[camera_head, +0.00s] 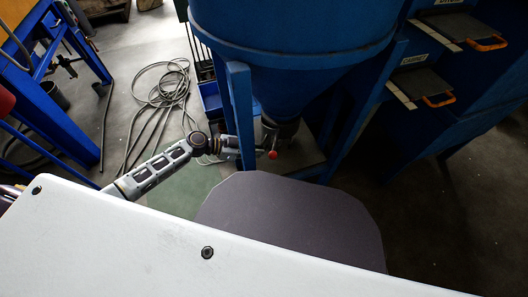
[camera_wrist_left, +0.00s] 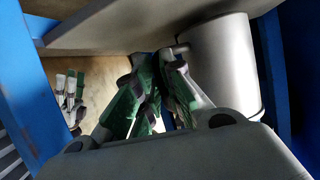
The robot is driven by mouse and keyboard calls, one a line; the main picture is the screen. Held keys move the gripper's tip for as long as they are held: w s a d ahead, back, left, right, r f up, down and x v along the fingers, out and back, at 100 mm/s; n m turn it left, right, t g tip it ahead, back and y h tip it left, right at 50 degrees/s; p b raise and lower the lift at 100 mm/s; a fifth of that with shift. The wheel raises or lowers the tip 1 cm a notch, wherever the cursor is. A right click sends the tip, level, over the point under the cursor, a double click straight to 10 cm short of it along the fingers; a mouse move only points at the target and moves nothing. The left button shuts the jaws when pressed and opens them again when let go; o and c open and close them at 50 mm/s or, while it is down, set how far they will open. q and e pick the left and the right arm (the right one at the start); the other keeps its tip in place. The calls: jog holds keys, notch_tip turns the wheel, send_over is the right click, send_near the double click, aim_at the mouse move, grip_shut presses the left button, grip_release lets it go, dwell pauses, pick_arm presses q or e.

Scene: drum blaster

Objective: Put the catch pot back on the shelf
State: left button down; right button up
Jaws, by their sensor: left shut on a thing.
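The catch pot (camera_wrist_left: 222,65), a plain silver-grey cylinder, shows at the right of the left wrist view. My left gripper (camera_wrist_left: 160,75), with green finger pads, is closed at the pot's side on a small part of it, probably its handle; the fingers hide most of this grip. A pale flat slab (camera_wrist_left: 125,22), possibly the shelf, crosses the top of that view close to the pot's end; I cannot tell whether they touch. In the head view my left gripper (camera_head: 258,147) is low under the blue hopper (camera_head: 295,45), beside a red knob (camera_head: 273,155).
A blue leg (camera_head: 240,110) of the hopper frame stands close to my left arm, with another leg (camera_head: 350,120) to the right. Coiled cable (camera_head: 160,95) lies on the floor at left. Blue cabinets with orange-handled drawers (camera_head: 435,85) stand at right.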

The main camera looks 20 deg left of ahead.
pick_arm(q)
jog(key=shift+w+d+r, duration=0.15)
jog(key=shift+w+d, duration=0.1)
jog(key=shift+d, duration=0.15)
jog(key=shift+b+x, duration=0.45)
jog(key=shift+x, duration=0.9)
jog(key=shift+f, duration=0.35)
jog(key=c, duration=1.5)
grip_release()
jog(key=shift+s+a, duration=0.1)
